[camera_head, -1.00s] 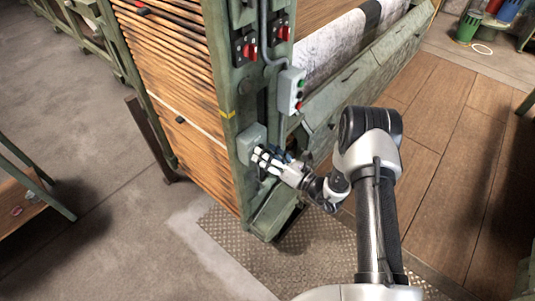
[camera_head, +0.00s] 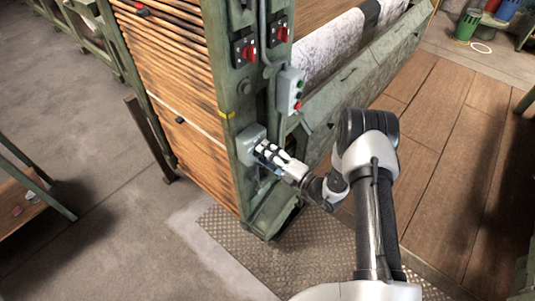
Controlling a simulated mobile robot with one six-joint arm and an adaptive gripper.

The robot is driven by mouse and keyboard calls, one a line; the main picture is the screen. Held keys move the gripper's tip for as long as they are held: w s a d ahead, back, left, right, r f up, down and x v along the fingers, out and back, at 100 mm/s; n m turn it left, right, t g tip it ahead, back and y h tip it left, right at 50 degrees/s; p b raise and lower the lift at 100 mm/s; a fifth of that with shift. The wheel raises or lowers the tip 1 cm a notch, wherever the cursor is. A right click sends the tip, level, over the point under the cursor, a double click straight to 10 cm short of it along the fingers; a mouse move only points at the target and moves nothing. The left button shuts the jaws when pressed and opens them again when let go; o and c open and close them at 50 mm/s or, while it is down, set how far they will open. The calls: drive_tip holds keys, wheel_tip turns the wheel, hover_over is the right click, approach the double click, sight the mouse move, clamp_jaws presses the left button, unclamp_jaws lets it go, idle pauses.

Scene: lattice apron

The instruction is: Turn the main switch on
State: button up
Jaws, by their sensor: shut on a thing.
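A grey-green switch box (camera_head: 246,142), which I take for the main switch, is fixed low on the green end post of the machine. My gripper (camera_head: 263,151) is at the front of this box, with its fingertips against it. It is shut on the switch's handle. The handle itself is hidden behind the fingers, so I cannot tell its angle.
Two red rotary switches (camera_head: 245,50) (camera_head: 279,33) sit higher on the post. The green post (camera_head: 229,128) stands beside stacked wooden slats (camera_head: 170,75). A checkered metal plate (camera_head: 237,255) covers the floor below.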

drive_tip(key=shift+f+m, duration=0.1)
drive_tip(key=shift+m, duration=0.7)
drive_tip(key=o, duration=1.1)
drive_tip(key=shift+c, duration=0.2)
drive_tip(key=shift+d, duration=0.1)
drive_tip(key=v, duration=1.2)
